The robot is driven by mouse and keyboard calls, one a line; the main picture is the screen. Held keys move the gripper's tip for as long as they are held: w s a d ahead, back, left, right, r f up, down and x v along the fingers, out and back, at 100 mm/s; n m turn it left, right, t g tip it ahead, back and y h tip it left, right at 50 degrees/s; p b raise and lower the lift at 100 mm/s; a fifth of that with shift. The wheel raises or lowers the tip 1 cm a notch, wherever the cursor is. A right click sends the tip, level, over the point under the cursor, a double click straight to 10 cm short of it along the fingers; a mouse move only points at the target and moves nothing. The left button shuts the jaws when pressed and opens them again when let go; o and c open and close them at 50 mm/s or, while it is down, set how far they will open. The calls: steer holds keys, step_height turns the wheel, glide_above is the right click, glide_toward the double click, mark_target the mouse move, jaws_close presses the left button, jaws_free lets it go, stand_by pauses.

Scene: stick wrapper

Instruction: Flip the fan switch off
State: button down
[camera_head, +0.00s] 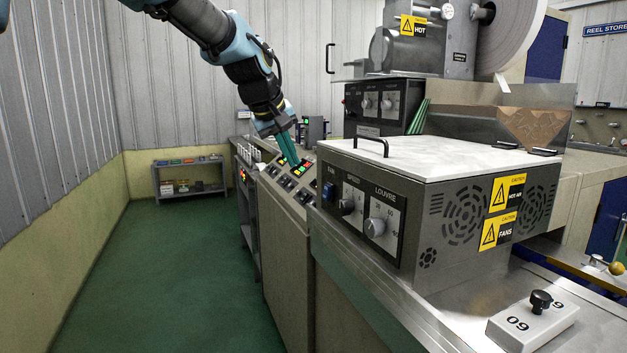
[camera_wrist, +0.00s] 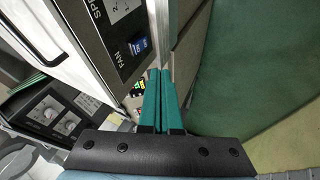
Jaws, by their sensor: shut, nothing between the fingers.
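The fan switch (camera_head: 328,191) is a small blue rocker under the label FAN, at the left end of the dark panel on the front of the hot-air box (camera_head: 440,215). In the wrist view the blue switch (camera_wrist: 139,46) lies above and slightly left of the fingertips. My gripper (camera_head: 291,164) has two long green fingers, shut together and empty. In the head view its tips are left of and above the switch, over the button console. In the wrist view my gripper (camera_wrist: 160,72) shows beside the panel's edge, apart from the switch. I cannot tell the rocker's tilt.
Speed (camera_head: 346,206) and louvre (camera_head: 375,227) knobs sit right of the switch. A console (camera_head: 292,183) with lit buttons stands behind the box. A white lid (camera_head: 430,155) with a handle tops the box. The green floor (camera_head: 190,270) at left is clear. A shelf (camera_head: 190,178) stands further back.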

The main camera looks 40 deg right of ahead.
mark_target(327, 192)
steer(key=shift+w+a+f, duration=0.1)
steer(key=shift+f, duration=0.05)
stand_by(0.3)
steer(key=s+d+r+p+x, duration=0.1)
steer(key=p+x, duration=0.4)
steer(key=x, duration=0.7)
steer(key=shift+s+d+f, duration=0.15)
steer(key=shift+s+d, duration=0.2)
steer(key=shift+d, duration=0.3)
